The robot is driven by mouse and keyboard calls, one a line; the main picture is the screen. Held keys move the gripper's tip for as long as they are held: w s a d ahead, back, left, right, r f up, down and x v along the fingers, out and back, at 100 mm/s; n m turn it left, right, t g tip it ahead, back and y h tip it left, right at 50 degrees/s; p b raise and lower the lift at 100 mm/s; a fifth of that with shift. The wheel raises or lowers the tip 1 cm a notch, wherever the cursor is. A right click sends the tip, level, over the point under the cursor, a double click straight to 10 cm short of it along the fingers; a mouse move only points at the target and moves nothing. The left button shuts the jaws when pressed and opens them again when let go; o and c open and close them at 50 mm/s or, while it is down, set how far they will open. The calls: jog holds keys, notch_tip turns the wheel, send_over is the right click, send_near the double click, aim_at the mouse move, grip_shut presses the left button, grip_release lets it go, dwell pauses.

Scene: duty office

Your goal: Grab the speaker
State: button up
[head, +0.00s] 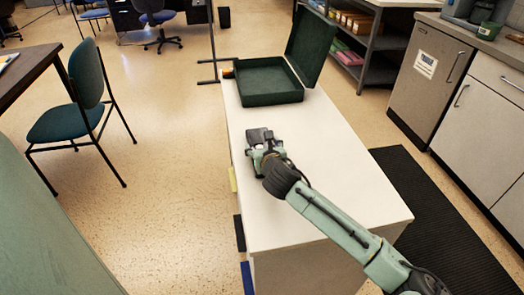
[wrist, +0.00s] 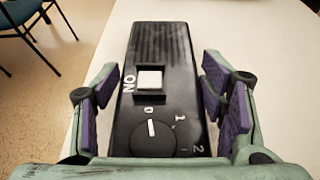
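The speaker (wrist: 160,45) is a black box with a ribbed grille, a white switch marked ON and a round dial with numbers. It lies on the white cabinet top, and in the head view its dark far end (head: 257,134) shows just beyond my gripper (head: 266,153). In the wrist view my gripper (wrist: 160,88) is open, with a purple-padded finger on each side of the speaker. A gap shows at the left finger; the right finger is very close to the speaker, and I cannot tell if it touches. My palm hides the near end.
An open dark green case (head: 270,82) stands at the far end of the white cabinet top (head: 335,155). The top is clear to the right of the speaker; its left edge is close. A blue chair (head: 75,122) stands left, and a counter with cabinets (head: 485,105) right.

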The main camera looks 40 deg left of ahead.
jog(key=c, duration=1.1)
jog(key=shift+r, duration=0.25)
